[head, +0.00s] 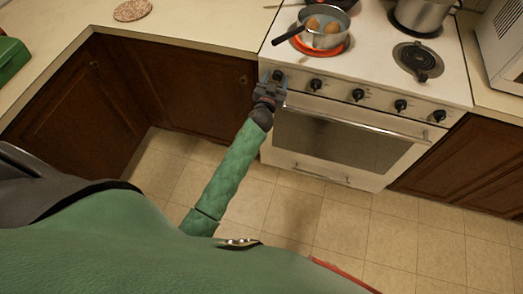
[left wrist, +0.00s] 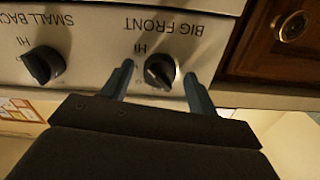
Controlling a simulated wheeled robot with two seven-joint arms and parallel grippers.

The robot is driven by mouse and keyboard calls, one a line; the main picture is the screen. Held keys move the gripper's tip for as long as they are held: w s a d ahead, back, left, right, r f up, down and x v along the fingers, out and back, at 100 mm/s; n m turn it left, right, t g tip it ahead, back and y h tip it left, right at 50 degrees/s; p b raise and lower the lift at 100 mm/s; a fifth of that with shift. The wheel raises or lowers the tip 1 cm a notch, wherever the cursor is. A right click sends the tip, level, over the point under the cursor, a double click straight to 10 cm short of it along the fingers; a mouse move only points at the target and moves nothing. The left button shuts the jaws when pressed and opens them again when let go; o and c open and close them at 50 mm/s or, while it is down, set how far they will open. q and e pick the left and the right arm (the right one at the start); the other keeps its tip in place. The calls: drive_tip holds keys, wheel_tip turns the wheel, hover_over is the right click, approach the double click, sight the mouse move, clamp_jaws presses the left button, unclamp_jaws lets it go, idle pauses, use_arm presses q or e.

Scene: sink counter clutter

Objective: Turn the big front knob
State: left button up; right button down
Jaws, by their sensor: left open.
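The big front knob (left wrist: 159,71) is black and round, under a "BIG FRONT" label that appears upside down in the left wrist view. In the head view it is the leftmost knob (head: 278,76) on the white stove front. My left gripper (left wrist: 160,80) is open, with one finger on each side of this knob. I cannot tell whether the fingers touch it. In the head view the left gripper (head: 272,88) is at the stove's left front corner. My right gripper is not in view.
The small back knob (left wrist: 44,66) is beside it, with more knobs along the panel. A pot (head: 323,32) with brown items sits on a glowing red burner (head: 322,50). The oven handle (head: 355,125) runs below the knobs. A wooden cabinet (head: 195,85) adjoins on the left.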

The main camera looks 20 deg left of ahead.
use_arm(q)
drive_tip(key=shift+n, duration=0.7)
drive_tip(key=s+b, duration=0.3)
drive_tip(key=s, duration=0.5)
drive_tip(key=s+f+m+g, duration=0.1)
drive_tip(key=s+f+g, duration=0.1)
drive_tip(key=f, duration=0.7)
drive_tip(key=s+f+g, duration=0.3)
drive_tip(key=f+g, duration=0.1)
drive_tip(key=f, duration=0.4)
drive_tip(key=s+f+m+g, duration=0.1)
drive_tip(key=s+f+g, duration=0.1)
drive_tip(key=f, duration=0.7)
drive_tip(key=shift+s+f+m+g+p, duration=0.25)
drive_tip(key=shift+f+m+g+p, duration=0.05)
drive_tip(key=shift+g+p, duration=0.2)
